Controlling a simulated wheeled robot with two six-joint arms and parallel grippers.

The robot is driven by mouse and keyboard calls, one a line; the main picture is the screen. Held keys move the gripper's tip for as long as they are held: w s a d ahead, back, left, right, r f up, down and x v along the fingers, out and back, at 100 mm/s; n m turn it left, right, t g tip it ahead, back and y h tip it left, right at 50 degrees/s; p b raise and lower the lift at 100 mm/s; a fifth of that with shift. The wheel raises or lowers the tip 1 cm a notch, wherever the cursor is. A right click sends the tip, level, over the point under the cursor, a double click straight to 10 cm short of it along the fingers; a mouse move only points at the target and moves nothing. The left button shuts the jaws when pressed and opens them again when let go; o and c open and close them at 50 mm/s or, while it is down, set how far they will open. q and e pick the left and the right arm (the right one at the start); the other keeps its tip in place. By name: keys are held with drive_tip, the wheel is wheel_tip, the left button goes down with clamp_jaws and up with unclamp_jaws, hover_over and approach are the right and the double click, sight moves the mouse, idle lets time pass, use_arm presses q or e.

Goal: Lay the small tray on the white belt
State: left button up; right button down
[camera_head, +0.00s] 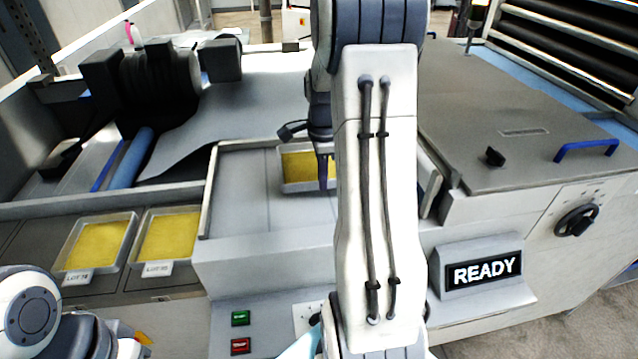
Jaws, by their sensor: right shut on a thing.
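A small pale tray (305,187) with a yellow filling is at the middle of the head view. It is over the light belt surface (240,190) in the recessed bay; I cannot tell whether it touches the surface. My right gripper (325,172) is shut on the tray's right part. My right forearm hides the tray's right end and the bay's right part. My left arm shows at the lower left, but its gripper is out of view.
Two more trays with yellow filling, (100,262) and (168,262), stand left of the bay with lot labels. Dark rollers (160,85) stand behind them. A grey lid (520,130) with a blue handle lies right. A READY sign (484,271) and green and red buttons (240,318) are in front.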

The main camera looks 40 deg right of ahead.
sight(320, 200)
drive_tip(key=shift+w+d+f, duration=0.2)
drive_tip(key=shift+w+f, duration=0.05)
drive_tip(key=shift+w, duration=0.2)
drive_tip(key=shift+w+d+f, duration=0.15)
drive_tip(key=shift+w+f, duration=0.1)
drive_tip(key=shift+w, duration=0.2)
drive_tip(key=shift+w+f+p, duration=0.1)
drive_tip(key=shift+f+p, duration=0.1)
drive_tip(key=shift+p, duration=0.1)
wheel_tip(320, 200, down, 3)
drive_tip(key=shift+f+p, duration=0.15)
drive_tip(key=shift+p, duration=0.5)
drive_tip(key=shift+f, duration=0.25)
drive_tip(key=shift+f, duration=0.15)
drive_tip(key=c, duration=1)
unclamp_jaws()
